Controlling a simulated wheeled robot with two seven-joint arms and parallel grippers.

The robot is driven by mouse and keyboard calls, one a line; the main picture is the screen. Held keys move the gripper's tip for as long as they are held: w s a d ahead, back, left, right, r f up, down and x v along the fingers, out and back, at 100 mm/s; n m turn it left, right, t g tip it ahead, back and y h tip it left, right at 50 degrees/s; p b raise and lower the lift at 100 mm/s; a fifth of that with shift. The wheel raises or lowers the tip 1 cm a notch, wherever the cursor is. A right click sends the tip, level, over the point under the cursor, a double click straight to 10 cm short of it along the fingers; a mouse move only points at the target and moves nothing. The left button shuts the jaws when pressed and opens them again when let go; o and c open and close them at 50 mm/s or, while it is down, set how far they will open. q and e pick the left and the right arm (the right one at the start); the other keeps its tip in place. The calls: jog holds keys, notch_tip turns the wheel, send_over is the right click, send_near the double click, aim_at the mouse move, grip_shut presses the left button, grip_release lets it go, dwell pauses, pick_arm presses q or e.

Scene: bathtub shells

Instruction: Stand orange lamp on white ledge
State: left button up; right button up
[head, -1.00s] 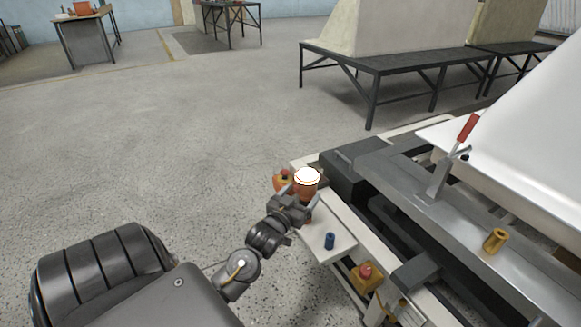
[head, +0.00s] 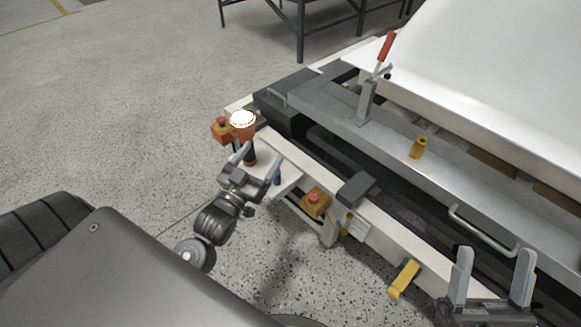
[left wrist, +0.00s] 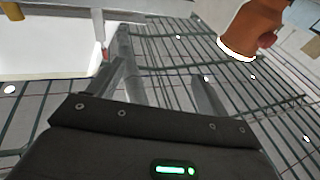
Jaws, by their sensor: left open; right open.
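The orange lamp (head: 241,131), with a glowing white top, appears upright on its dark stem at the left end of the white ledge (head: 288,182). My left gripper (head: 262,154) is open in front of the lamp, its fingers pointing toward the ledge. The lamp's lower part is near the fingers; contact cannot be told. In the left wrist view the orange lamp (left wrist: 262,25) shows at the upper right, partly cut off, and nothing is between the open fingers (left wrist: 165,65). My right gripper (head: 493,268) is open and empty at the lower right.
A yellow box with a red button (head: 315,203) is below the bench edge. A red-handled clamp (head: 370,95) stands near the white tub shell (head: 480,75).

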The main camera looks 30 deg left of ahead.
pick_arm(q)
jog(key=s+d+r+m+t+h, duration=0.2)
jog(key=s+d+r+h, duration=0.4)
jog(key=d, duration=0.3)
jog(key=s+d+r+m+t+h, duration=0.2)
jog(key=s+d+r+m+h, duration=0.1)
jog(key=s+d+r+h, duration=0.3)
notch_tip(320, 180, up, 3)
jog(key=d, duration=0.2)
jog(key=shift+s+d+r+m, duration=0.15)
jog(key=shift+d+m, duration=0.15)
jog(key=shift+d, duration=0.1)
